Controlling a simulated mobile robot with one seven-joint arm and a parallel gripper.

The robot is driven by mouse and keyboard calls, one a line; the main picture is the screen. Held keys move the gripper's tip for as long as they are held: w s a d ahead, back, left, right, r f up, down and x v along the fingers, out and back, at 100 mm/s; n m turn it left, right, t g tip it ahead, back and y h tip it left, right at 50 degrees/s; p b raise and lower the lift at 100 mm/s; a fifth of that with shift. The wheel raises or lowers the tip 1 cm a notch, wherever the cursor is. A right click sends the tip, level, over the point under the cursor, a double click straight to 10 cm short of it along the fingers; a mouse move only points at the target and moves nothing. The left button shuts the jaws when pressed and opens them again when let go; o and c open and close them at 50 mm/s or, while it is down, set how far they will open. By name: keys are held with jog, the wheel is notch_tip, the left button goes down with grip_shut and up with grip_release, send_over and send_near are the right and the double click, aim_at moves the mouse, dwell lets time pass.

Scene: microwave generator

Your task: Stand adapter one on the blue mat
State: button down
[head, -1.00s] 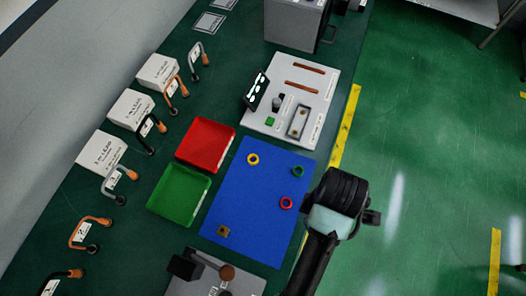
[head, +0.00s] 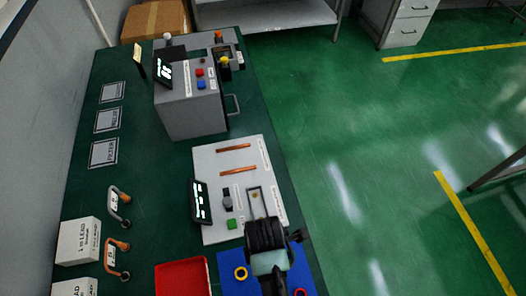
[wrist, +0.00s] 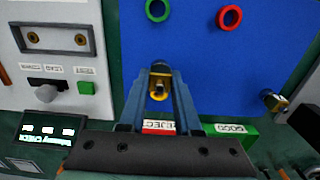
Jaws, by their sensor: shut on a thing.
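My gripper (wrist: 160,76) is shut on a small brass-and-dark adapter (wrist: 160,68), held between the fingertips in the wrist view. I cannot read which number it bears. Behind it lies the blue mat (wrist: 195,55); the gap between adapter and mat is hard to judge. A yellow ring (wrist: 157,95) shows just at the fingertips, partly hidden. In the head view my wrist hides the fingertips, and only part of the blue mat (head: 228,262) shows.
A green ring (wrist: 157,9) and a red ring (wrist: 229,17) lie on the mat. A red tray (head: 183,277) and a green tray (wrist: 240,132) stand beside it. The test panel (head: 210,165) and a grey machine (head: 190,115) stand beyond.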

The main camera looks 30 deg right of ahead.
jog(key=shift+f, duration=1.8)
jog(key=shift+w+f, duration=0.1)
jog(key=shift+f, duration=0.1)
jog(key=c, duration=0.6)
grip_release()
